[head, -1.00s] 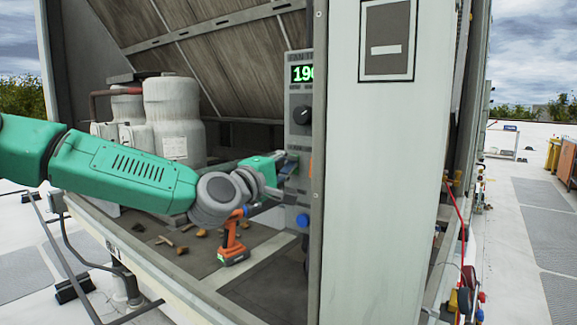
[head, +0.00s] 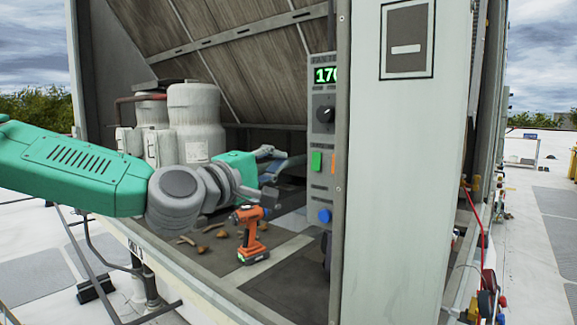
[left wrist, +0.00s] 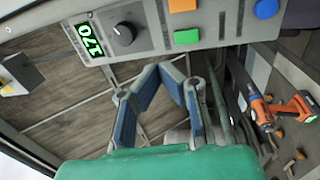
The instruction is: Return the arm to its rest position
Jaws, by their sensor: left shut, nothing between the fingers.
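My left arm comes in from the left in the head view. My left gripper (head: 281,161) is shut and empty, inside the open cabinet, left of the control panel (head: 322,205) and apart from it. In the left wrist view its blue-padded fingers (left wrist: 161,74) are below the panel (left wrist: 205,28). An orange button (left wrist: 182,6) also shows in the left wrist view. My right gripper is out of view.
An orange drill (head: 252,236) stands on the cabinet floor below my left gripper, near several small brown pieces. Grey tanks (head: 196,120) stand behind the arm. A pale cabinet post (head: 400,180) stands right of the panel. A metal rail (head: 95,265) runs at the lower left.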

